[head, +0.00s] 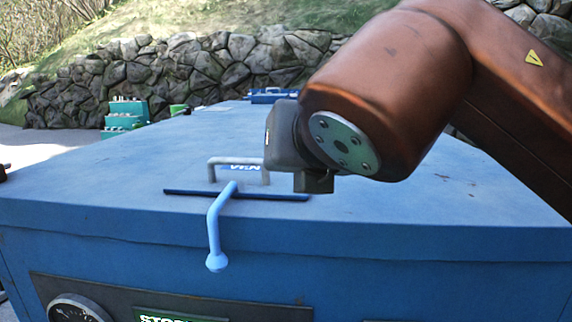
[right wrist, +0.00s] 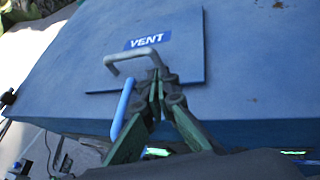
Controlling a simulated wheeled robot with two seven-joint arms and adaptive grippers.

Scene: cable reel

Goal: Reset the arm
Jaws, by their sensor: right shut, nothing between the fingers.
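My right arm (head: 385,95) reaches in from the right in the head view, over the top of a blue cabinet (head: 110,180). Its fingers cannot be made out there. In the right wrist view my right gripper (right wrist: 157,88) is shut and empty. Its tips appear beside the grey handle (right wrist: 118,62) of the vent hatch (right wrist: 185,50); I cannot tell whether they touch it. The handle also shows in the head view (head: 212,170). A light-blue crank lever (head: 214,225) hangs over the cabinet's front edge, left of the gripper (right wrist: 122,108). My left gripper is not in view.
A gauge (head: 78,309) and a green label (head: 180,318) sit on the cabinet's front. A blue item (head: 275,97) lies at the far end of the top. Green boxes (head: 125,117) and a stone wall (head: 150,70) stand behind. The cabinet top's left part is clear.

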